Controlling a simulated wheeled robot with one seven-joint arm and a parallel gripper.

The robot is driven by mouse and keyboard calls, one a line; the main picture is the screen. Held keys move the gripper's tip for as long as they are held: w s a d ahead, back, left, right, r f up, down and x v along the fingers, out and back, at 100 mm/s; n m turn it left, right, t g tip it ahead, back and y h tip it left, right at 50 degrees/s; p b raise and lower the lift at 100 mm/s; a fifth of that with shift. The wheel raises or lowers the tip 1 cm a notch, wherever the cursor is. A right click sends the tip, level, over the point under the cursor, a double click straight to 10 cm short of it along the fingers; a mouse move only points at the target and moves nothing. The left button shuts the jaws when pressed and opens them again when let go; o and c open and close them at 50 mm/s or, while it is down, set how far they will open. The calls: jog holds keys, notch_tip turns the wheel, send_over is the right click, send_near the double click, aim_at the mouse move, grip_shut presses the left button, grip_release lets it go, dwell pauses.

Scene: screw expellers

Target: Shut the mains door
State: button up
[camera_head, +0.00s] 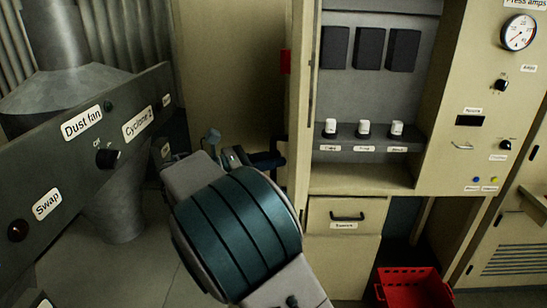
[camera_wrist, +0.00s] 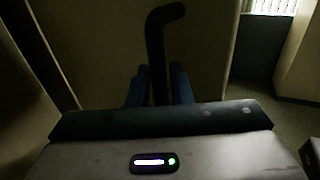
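The mains cabinet (camera_head: 375,85) is open at the front, showing black blocks and white-capped parts inside. A beige panel (camera_head: 225,70), which looks like its door swung open, stands left of the opening. My gripper (camera_head: 272,160) is low against this panel. In the wrist view, a dark bent handle (camera_wrist: 156,50) stands out against the beige panel (camera_wrist: 195,45). The two blue fingers of my gripper (camera_wrist: 159,88) are apart, one on each side of the handle's lower part. Gaps show between bar and fingers. The handle's lower end is hidden by the gripper body.
A dark control panel (camera_head: 85,150) with labels and knobs stands close on the left, before a grey cyclone (camera_head: 65,50). A drawer (camera_head: 347,213) is below the cabinet opening. A red crate (camera_head: 413,288) is on the floor. A gauge panel (camera_head: 490,110) is at right.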

jog(key=shift+w+d, duration=0.15)
jog(key=shift+d, duration=0.1)
grip_shut()
jog(key=shift+d, duration=0.1)
